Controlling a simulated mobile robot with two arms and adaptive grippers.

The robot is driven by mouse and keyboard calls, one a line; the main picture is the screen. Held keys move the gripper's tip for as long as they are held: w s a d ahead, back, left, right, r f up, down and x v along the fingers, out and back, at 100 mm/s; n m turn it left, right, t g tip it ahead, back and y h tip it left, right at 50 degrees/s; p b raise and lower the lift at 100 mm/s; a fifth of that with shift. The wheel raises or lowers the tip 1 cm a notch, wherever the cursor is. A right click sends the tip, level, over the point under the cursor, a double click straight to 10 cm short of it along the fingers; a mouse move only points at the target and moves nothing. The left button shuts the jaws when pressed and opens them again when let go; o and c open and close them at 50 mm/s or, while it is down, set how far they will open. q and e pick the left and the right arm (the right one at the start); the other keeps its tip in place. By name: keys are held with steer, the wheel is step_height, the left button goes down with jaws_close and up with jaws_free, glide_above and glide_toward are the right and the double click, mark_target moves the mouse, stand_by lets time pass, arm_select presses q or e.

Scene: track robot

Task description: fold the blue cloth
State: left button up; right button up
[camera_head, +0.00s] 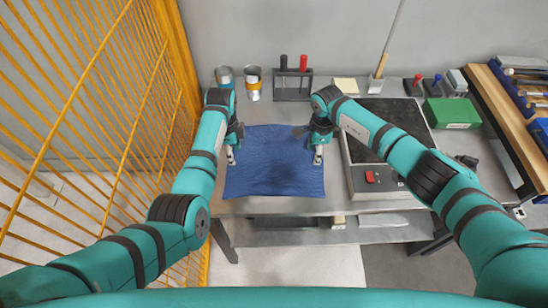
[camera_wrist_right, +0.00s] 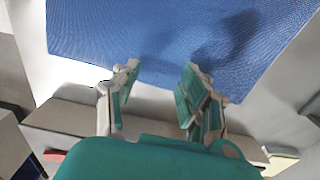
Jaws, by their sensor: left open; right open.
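The blue cloth (camera_head: 273,168) lies flat and spread out on the grey table, its near edge close to the table's front edge. In the right wrist view the blue cloth (camera_wrist_right: 170,40) fills the upper part, and one edge of it runs just beyond the fingertips. My left gripper (camera_head: 231,160) is open at the cloth's left edge. My right gripper (camera_head: 318,160) is open at the cloth's right edge. In the wrist view the right gripper (camera_wrist_right: 160,80) has its fingers apart with nothing held between them. Whether the fingertips touch the cloth I cannot tell.
A dark-topped device (camera_head: 376,182) with a red switch stands right of the cloth. Two cans (camera_head: 253,84) and a rack with black and red handles (camera_head: 293,78) stand behind. A green box (camera_head: 452,112) is further right. A yellow fence (camera_head: 120,110) closes the left side.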

arm_select(q)
steer(key=shift+f, duration=0.45)
arm_select(e)
steer(key=shift+f, duration=0.45)
arm_select(q)
steer(key=shift+f, duration=0.1)
arm_select(e)
steer(key=shift+f, duration=0.1)
arm_select(q)
steer(key=shift+s, duration=0.1)
arm_select(e)
steer(key=shift+s, duration=0.15)
arm_select(q)
steer(key=shift+f, duration=0.15)
arm_select(e)
steer(key=shift+f, duration=0.15)
arm_select(q)
jaws_close()
arm_select(e)
jaws_close()
arm_select(q)
steer(key=shift+s+f, duration=0.1)
arm_select(e)
steer(key=shift+s+f, duration=0.1)
